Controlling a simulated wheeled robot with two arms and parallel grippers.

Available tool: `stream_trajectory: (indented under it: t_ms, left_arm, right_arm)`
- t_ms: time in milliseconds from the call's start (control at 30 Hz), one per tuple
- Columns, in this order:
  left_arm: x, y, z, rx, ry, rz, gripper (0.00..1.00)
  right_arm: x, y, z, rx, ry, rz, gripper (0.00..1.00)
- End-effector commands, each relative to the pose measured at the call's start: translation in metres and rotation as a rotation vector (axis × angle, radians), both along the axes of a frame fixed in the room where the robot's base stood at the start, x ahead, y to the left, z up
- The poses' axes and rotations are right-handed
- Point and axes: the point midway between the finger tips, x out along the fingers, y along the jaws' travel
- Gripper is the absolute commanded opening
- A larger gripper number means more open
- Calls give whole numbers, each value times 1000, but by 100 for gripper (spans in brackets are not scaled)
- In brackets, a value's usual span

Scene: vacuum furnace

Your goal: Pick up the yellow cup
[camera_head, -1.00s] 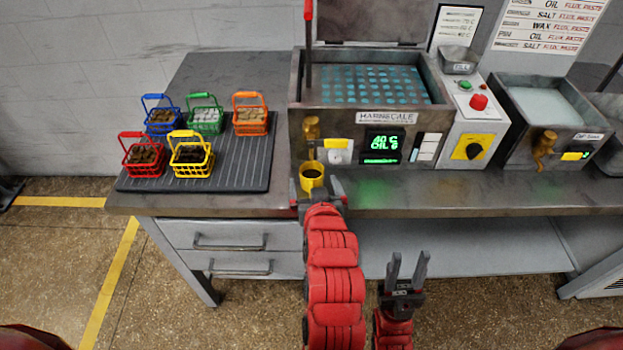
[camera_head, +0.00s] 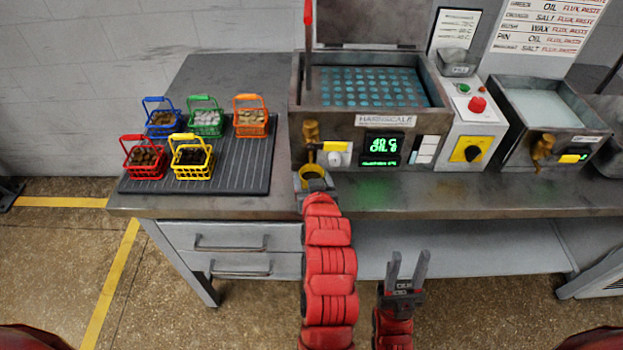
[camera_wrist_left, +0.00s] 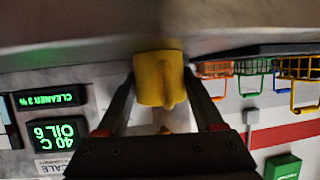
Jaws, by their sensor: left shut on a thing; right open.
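The yellow cup (camera_head: 311,173) is at the front of the metal bench, just below the brass tap (camera_head: 311,132) of the left tank. My left gripper (camera_head: 315,187) reaches it from the front and is shut on it, partly hiding it in the head view. In the left wrist view the yellow cup (camera_wrist_left: 152,80) sits between the two dark fingers of my left gripper (camera_wrist_left: 165,88), one on each side. Whether the cup still touches the bench is hard to tell. My right gripper (camera_head: 405,270) is open and empty, low in front of the bench.
Several coloured wire baskets stand on a dark ribbed mat (camera_head: 240,184) at the left. The tank (camera_head: 350,123) with a green display (camera_head: 385,146) is close behind the cup. A control box (camera_head: 473,140) and a second tank (camera_head: 520,162) are to the right.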

Motion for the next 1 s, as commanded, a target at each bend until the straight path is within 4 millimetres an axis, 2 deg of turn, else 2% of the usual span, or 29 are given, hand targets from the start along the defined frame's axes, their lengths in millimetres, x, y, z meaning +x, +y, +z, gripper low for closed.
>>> stream_trajectory:
  t_ms: [33, 200, 567, 800, 1000]
  left_arm:
    - [0, 0, 0, 0, 0, 0, 39]
    - [0, 0, 0, 0, 0, 0, 8]
    - [0, 0, 6, -1, -3, 0, 8]
    - [1, -1, 36, -2, -8, -1, 8]
    - [-33, -6, 35, -1, -3, -5, 8]
  right_arm:
    - [0, 0, 0, 0, 0, 0, 42]
    - [0, 0, 0, 0, 0, 0, 42]
    - [0, 0, -1, 0, 0, 0, 42]
    - [0, 0, -8, 0, 0, 0, 42]
    - [0, 0, -11, 0, 0, 0, 42]
